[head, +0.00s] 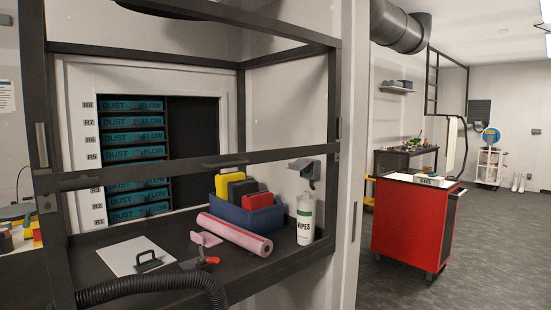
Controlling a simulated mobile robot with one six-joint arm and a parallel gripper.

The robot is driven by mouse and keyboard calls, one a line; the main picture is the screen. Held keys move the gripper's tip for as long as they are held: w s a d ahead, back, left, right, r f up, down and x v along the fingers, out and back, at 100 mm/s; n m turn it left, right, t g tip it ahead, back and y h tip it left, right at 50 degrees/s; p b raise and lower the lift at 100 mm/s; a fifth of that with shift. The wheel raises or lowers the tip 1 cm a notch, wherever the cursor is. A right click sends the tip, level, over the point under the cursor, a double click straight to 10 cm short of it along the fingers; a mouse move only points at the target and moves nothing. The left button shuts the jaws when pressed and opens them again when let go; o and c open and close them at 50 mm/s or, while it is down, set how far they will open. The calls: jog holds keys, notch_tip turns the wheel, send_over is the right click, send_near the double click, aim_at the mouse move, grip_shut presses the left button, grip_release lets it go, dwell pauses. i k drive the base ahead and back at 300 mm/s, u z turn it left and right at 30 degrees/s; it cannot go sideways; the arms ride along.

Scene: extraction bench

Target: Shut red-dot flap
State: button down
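I cannot make out a flap with a red dot in the head view. A white plate (128,254) with a black handle (149,261) lies on the bench; no red dot shows on it. Behind the bench is a framed wall opening with a stack of teal filters (132,135) marked "DUST" and "FLOW", with row labels such as R8 and R7 at their left. The right part of the opening is dark. A dark crossbar (190,165) hides some of the rows. My gripper is not in view.
On the dark bench (250,264) are a blue bin (258,218) with yellow, black and red items, a pink roll (235,234), a wipes bottle (305,218) and a small red-and-black object (208,262). A black hose (165,281) crosses the front. A red cart (410,225) stands right, with open floor around it.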

aim_at(300, 164)
jog(key=z, duration=0.05)
jog(key=i, duration=0.95)
